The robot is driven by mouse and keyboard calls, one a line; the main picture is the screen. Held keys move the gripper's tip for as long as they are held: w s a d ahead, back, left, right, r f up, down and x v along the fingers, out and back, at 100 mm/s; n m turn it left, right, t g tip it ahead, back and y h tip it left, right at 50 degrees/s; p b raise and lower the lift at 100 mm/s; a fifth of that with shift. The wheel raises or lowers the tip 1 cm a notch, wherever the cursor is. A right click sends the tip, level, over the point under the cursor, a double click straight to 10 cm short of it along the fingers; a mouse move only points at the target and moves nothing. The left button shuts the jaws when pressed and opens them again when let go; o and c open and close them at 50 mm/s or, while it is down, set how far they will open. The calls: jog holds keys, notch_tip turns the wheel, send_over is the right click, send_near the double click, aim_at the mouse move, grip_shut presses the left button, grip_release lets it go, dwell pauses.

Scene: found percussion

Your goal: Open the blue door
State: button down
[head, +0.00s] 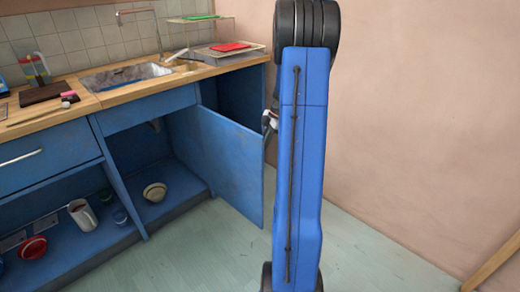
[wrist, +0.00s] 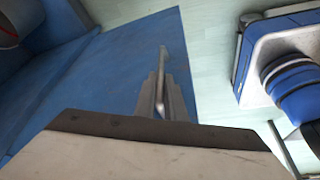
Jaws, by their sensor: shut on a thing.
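The blue door (head: 228,165) stands swung well out from the cabinet front in the head view, with the compartment behind it exposed. Its blue face also shows in the wrist view (wrist: 110,75). My gripper (wrist: 163,98) is shut on the metal door handle (wrist: 163,58) near the door's free edge. In the head view my blue arm stands in front of the door's right edge and hides most of the gripper and handle; only a small part of my gripper (head: 269,122) shows.
The wooden counter (head: 225,68) holds a sink (head: 125,76) and a red tray (head: 229,47). The open lower shelf holds a bowl (head: 155,192), a white mug (head: 82,214) and a red item (head: 33,247). Pale floor (head: 200,255) before the door is clear. A bare wall (head: 420,120) stands right.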

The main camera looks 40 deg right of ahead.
jog(key=shift+w+r, duration=0.15)
jog(key=shift+w, duration=0.1)
jog(key=c, duration=1.8)
grip_release()
jog(key=shift+a, duration=0.1)
jog(key=shift+c, duration=0.2)
jog(key=shift+s, duration=0.1)
jog(key=shift+r, duration=0.25)
jog(key=v, duration=1.6)
jog(key=shift+r, duration=0.35)
